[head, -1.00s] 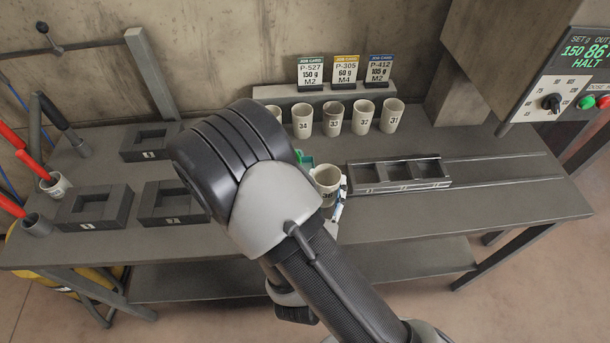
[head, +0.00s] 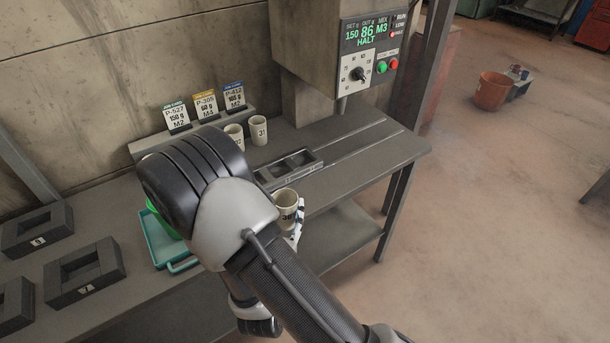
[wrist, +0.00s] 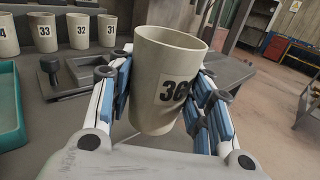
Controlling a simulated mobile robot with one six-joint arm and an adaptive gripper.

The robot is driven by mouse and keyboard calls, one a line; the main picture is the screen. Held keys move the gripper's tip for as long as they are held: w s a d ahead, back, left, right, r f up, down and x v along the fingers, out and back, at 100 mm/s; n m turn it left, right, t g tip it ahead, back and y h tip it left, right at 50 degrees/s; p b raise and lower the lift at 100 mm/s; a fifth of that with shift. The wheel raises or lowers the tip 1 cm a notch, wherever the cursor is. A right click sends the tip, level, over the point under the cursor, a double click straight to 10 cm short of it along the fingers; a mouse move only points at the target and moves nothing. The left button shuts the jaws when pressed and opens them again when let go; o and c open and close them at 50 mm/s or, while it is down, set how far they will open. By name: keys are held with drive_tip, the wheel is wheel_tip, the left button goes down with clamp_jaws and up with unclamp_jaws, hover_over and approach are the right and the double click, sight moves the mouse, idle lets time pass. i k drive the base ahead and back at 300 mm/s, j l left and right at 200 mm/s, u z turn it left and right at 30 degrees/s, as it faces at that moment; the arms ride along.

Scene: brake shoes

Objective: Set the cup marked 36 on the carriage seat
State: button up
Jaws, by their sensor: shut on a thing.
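The cup marked 36 (wrist: 165,75) is beige and fills the middle of the wrist view, tilted a little. My gripper (wrist: 160,105) is shut on it, with blue-padded fingers on both sides. In the head view the cup (head: 285,203) is held in front of the bench edge, near the carriage. The carriage (head: 292,165) is a dark frame with square recesses at the left end of two rails. It also shows at the left of the wrist view (wrist: 75,92), behind the cup, with a dark knob. My arm hides part of the carriage in the head view.
Cups marked 31 (head: 258,130), 32 and 33 stand in a row behind. A teal tray (head: 163,245) lies left of my arm. Dark blocks (head: 85,272) sit farther left. The dosing machine (head: 368,50) reads HALT, with its nozzle above the rails (head: 365,140).

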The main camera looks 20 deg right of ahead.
sight(303, 162)
drive_tip(key=i+l+u, duration=0.35)
drive_tip(key=l, duration=0.75)
drive_tip(key=l+u, duration=0.35)
drive_tip(key=l, duration=0.7)
drive_tip(key=l+u, duration=0.4)
drive_tip(key=l, duration=0.75)
drive_tip(key=i+l, duration=0.15)
drive_tip(key=i, duration=0.25)
